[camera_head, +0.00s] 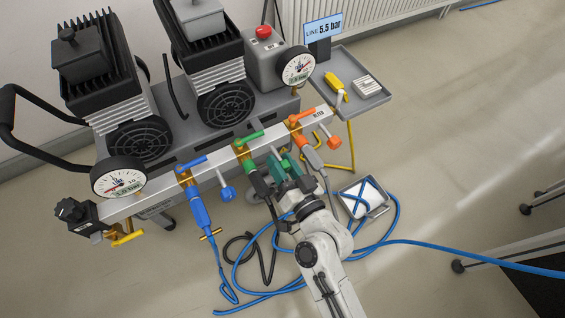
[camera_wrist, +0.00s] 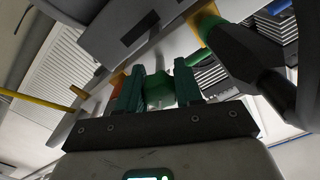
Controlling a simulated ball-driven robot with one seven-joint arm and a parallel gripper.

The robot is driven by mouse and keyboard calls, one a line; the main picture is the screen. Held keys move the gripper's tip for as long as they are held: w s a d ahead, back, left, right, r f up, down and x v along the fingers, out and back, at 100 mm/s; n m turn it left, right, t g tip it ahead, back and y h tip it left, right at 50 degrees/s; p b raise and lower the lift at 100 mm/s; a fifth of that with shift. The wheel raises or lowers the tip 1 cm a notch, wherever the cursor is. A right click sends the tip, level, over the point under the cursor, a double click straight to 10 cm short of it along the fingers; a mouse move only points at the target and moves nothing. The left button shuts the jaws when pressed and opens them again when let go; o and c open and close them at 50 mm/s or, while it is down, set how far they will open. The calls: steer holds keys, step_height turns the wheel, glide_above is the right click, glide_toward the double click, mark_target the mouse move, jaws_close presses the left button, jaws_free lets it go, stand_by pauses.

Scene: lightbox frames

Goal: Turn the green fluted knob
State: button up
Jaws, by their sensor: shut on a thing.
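The green fluted knob (camera_wrist: 159,90) shows in the wrist view between the two dark green fingers of my gripper (camera_wrist: 158,88). The fingers are shut on it, one on each side. In the head view my gripper (camera_head: 287,174) reaches up to the front of the silver rail, right of the green lever (camera_head: 247,139). The knob is mostly hidden by the fingers there. I cannot tell how far it is turned.
A blue knob (camera_head: 227,193) and an orange knob (camera_head: 333,142) stick out from the silver rail (camera_head: 150,194). A black hose fitting (camera_head: 258,181) hangs close left of my gripper. Blue hose (camera_head: 239,275) lies on the floor. A grey tray (camera_head: 369,100) stands at the right.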

steer(key=m, duration=0.5)
steer(key=shift+s+f+m, duration=0.1)
steer(key=shift+m, duration=0.2)
steer(key=m+p, duration=0.1)
steer(key=m, duration=0.5)
steer(key=shift+a, duration=0.1)
stand_by(0.3)
steer(key=o, duration=0.8)
steer(key=shift+c, duration=0.2)
steer(key=shift+o, duration=1.3)
steer(key=b+v, duration=0.1)
steer(key=v, duration=1)
steer(key=shift+b, duration=0.3)
